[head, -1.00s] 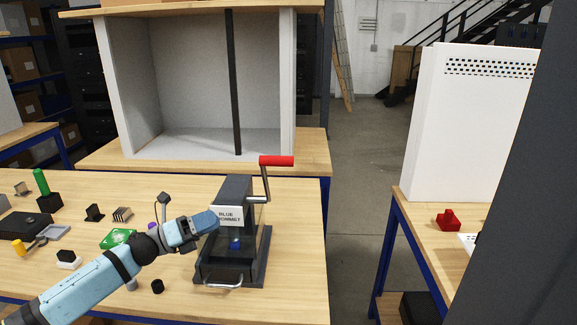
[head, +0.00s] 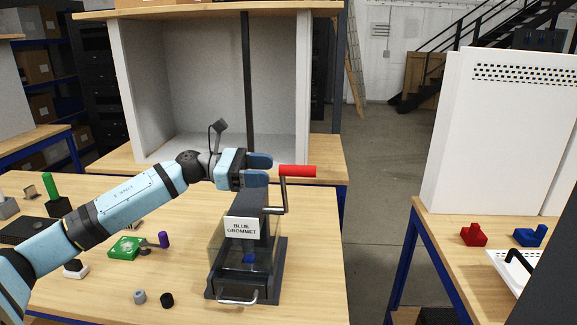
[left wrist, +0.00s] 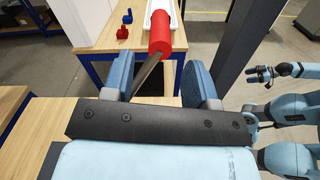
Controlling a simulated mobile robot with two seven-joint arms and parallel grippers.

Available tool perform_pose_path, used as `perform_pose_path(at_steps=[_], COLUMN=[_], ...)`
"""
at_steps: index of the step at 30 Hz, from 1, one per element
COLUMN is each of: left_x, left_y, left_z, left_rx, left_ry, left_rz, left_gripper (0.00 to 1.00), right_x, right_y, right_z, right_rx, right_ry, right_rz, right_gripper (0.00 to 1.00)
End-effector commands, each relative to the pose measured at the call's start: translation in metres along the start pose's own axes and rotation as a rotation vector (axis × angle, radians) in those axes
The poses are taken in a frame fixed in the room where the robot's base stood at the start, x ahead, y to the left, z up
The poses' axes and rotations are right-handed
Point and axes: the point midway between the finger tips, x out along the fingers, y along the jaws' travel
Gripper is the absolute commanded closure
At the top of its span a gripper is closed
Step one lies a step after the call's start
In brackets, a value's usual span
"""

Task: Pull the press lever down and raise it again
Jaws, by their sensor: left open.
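The press (head: 243,250) stands on the wooden table, with a "BLUE GROMMET" label on its front. Its crank-like lever has a red handle (head: 298,171), which is raised and points right. A small blue piece (head: 248,258) shows inside the press. My left gripper (head: 265,169) is open above the press, its fingertips just left of the red handle. In the left wrist view the red handle (left wrist: 160,32) lies ahead, in line with the gap between the blue fingers (left wrist: 160,78). My right gripper (left wrist: 260,75) shows small at the right there; its jaws are unclear.
A green block (head: 127,248), a purple piece (head: 163,240) and small black and grey pieces lie left of the press. An open grey cabinet (head: 208,85) stands behind. A right-hand table holds a red part (head: 473,235) and a blue part (head: 530,236).

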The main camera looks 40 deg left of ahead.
Motion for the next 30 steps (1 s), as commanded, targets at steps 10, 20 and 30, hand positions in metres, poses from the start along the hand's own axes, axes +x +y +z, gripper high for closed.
perform_pose_path(at_steps=[10,20,30], left_x=[0.051,0.060,0.060], left_y=[0.001,0.000,0.000], left_z=[0.002,0.000,0.000], left_rx=[-0.001,-0.001,-0.002], left_ry=[-0.003,-0.001,-0.001], left_rz=[0.001,0.001,0.001], left_gripper=[0.47,0.47,1.00], right_x=[-0.011,-0.013,-0.012], right_y=[-0.002,-0.003,-0.003], right_z=[-0.016,-0.021,-0.019], right_rx=[0.000,0.000,0.001], right_ry=[0.000,0.006,0.003], right_rz=[-0.002,-0.004,-0.004], right_gripper=[0.38,0.38,0.38])
